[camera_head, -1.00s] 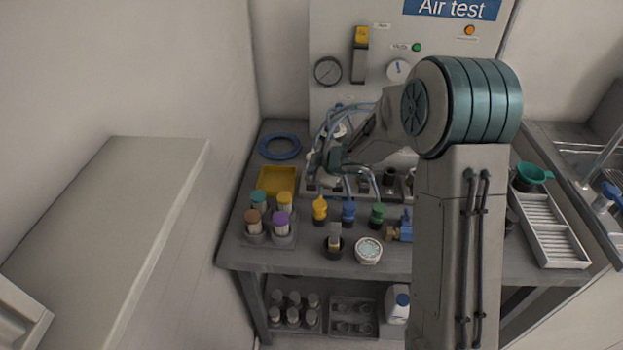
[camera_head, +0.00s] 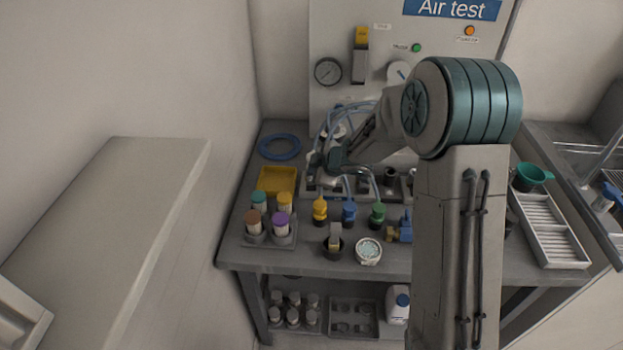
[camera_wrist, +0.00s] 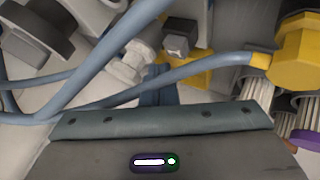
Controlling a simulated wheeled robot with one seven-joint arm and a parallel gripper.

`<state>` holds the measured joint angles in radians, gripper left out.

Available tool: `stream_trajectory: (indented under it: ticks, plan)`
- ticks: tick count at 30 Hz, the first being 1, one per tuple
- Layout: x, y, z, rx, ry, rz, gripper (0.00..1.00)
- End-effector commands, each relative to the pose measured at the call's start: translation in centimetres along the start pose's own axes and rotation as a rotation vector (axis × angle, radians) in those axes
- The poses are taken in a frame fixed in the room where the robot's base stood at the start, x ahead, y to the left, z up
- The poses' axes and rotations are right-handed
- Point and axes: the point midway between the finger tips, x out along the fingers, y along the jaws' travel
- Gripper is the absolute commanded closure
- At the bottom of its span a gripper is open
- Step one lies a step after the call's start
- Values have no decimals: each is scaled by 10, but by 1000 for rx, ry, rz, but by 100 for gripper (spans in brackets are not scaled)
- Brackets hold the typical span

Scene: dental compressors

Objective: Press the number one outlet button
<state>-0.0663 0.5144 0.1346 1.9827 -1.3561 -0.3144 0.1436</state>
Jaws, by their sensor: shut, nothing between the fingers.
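My gripper (camera_head: 322,170) is low over the left part of the outlet row (camera_head: 400,183) on the workbench, in the head view. In the wrist view its wide grey and teal body (camera_wrist: 160,122) fills the bottom, and its narrow shut fingers (camera_wrist: 158,84) point away from it with nothing held. Just beyond the fingers is a small dark square button-like block (camera_wrist: 178,40) on a yellow part. A pale fitting (camera_wrist: 132,62) is left of it. I cannot read a number on either, and cannot tell whether the fingers touch anything. My arm hides part of the row.
Blue hoses (camera_wrist: 100,62) cross close to my gripper. A yellow tray (camera_head: 265,180) and capped containers (camera_head: 270,222) stand at left. Yellow, blue (camera_head: 349,212) and green connectors stand in front. The air test panel (camera_head: 385,25) rises behind.

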Motion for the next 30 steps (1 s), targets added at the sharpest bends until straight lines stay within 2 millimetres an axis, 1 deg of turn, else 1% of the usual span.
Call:
stream_trajectory:
  ticks: [13, 22, 30]
  plan:
    - [0, 0, 0, 0, 0, 0, 100]
    - [6, -4, 4, 1, 0, 0, 100]
    - [6, -4, 4, 0, 0, 0, 100]
